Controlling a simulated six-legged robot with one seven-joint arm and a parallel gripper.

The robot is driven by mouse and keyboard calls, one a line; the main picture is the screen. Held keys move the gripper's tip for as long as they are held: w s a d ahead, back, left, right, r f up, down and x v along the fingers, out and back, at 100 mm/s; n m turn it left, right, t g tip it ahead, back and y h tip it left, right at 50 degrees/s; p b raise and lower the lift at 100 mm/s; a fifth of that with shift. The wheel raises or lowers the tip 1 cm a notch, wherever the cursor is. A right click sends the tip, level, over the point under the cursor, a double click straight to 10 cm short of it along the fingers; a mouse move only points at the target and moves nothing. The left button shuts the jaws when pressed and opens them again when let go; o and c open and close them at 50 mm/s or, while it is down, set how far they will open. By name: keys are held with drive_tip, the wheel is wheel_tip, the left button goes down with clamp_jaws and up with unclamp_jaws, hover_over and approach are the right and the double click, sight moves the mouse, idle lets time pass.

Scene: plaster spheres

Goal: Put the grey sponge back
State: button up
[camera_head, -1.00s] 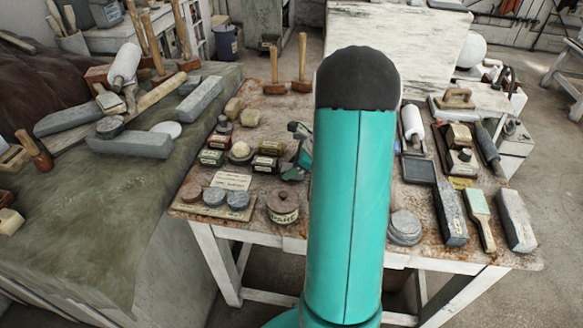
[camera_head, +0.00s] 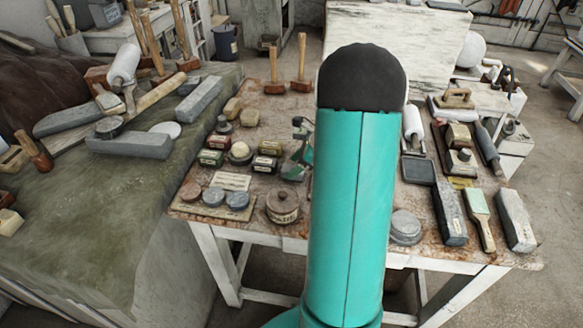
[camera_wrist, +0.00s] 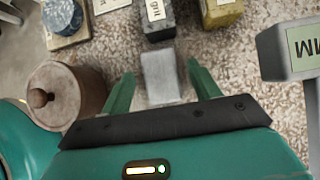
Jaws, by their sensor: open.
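A pale grey block (camera_wrist: 161,82), which looks like the grey sponge, lies on the speckled tabletop in the wrist view. My gripper (camera_wrist: 159,76) is open, with one green finger on each side of the block and a gap showing beside it. I cannot tell how far the fingertips are above the table. In the head view my gripper (camera_head: 299,158) shows partly, left of my large teal arm link, over the middle of the table. I cannot make out the grey block there.
A round lidded pot (camera_wrist: 68,95) stands close left of my gripper. A dark labelled block (camera_wrist: 155,18) and a yellowish block (camera_wrist: 222,12) lie just beyond the grey one. A grey labelled piece (camera_wrist: 290,48) is at right. Brushes and stones crowd the table's right side (camera_head: 478,215).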

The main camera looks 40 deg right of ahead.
drive_tip(key=v, duration=1)
drive_tip(key=a+r+n+g, duration=0.1)
drive_tip(key=a+r+n, duration=0.25)
drive_tip(key=a, duration=0.35)
drive_tip(key=a+r+n+h, duration=0.1)
drive_tip(key=a+r+n, duration=0.1)
drive_tip(key=a+n, duration=0.35)
drive_tip(key=a+r+n+g, duration=0.1)
drive_tip(key=a+r+n, duration=0.2)
drive_tip(key=a, duration=0.5)
drive_tip(key=s+a+r+n+t+h, duration=0.2)
drive_tip(key=s+a+r+n+h, duration=0.1)
drive_tip(key=s+a+n, duration=0.8)
drive_tip(key=a+n, duration=0.3)
drive_tip(key=n, duration=0.2)
drive_tip(key=shift+a+r+n, duration=0.3)
drive_tip(key=shift+a+r, duration=0.1)
drive_tip(key=shift+s, duration=0.1)
